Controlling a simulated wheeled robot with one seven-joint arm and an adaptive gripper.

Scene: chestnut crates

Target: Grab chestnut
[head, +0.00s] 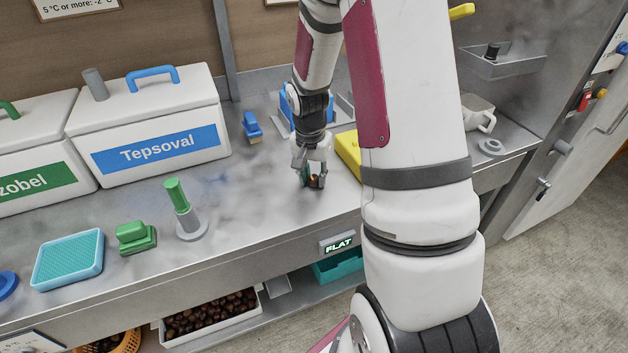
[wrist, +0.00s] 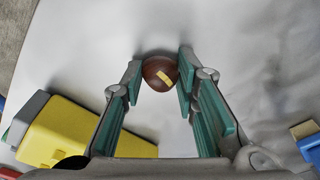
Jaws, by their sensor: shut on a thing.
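A brown chestnut (wrist: 158,72) with a small yellow patch sits between the fingertips in the wrist view. My gripper (wrist: 160,80) is shut on it, with a finger on each side. In the head view my gripper (head: 312,180) points down at the metal counter, near its front edge, and the chestnut (head: 315,181) shows as a small dark spot between the fingers. I cannot tell whether the chestnut touches the counter. More chestnuts (head: 212,312) lie in a white crate (head: 170,340) on the shelf below.
A yellow block (head: 348,152) is close on the right, a blue-handled brush (head: 252,126) behind left. A green-topped stand (head: 182,208), green stamp (head: 136,237) and teal tray (head: 68,260) stand left. White boxes (head: 150,125) line the back.

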